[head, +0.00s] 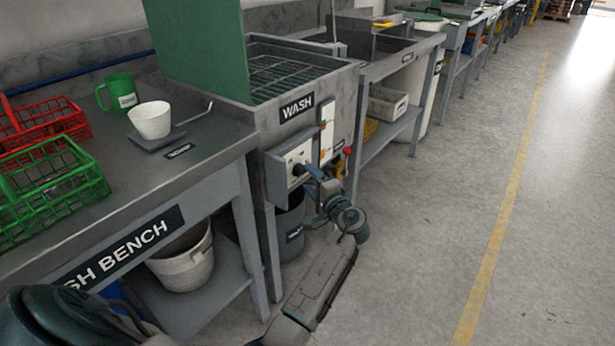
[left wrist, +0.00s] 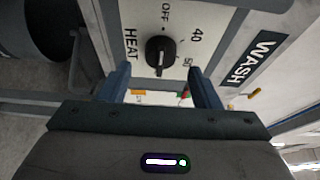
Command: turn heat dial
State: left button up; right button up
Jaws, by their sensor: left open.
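The heat dial (left wrist: 160,54) is a black round knob on a white panel (left wrist: 180,14) marked HEAT, OFF and 40, with another number partly hidden. In the left wrist view it lies just beyond my left gripper (left wrist: 160,80), roughly centred between the two blue fingers. The fingers are open, apart from each other, with nothing held. In the head view the left gripper (head: 314,175) is close in front of the control box (head: 277,178) on the wash unit, and the dial (head: 298,169) is partly covered by it. The right gripper does not show.
The wash unit (head: 345,95) has a raised green lid (head: 200,50). A red knob (head: 348,151) sits right of the control box. A grey bin (head: 290,222) stands below. The wash bench (head: 215,150) is left. Open floor (head: 430,220) lies right.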

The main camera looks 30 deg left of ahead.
aim_at(301, 171)
pick_arm(q)
jog(key=shift+x, duration=1.5)
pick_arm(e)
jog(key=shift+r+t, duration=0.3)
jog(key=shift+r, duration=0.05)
pick_arm(q)
jog(key=shift+c, duration=0.5)
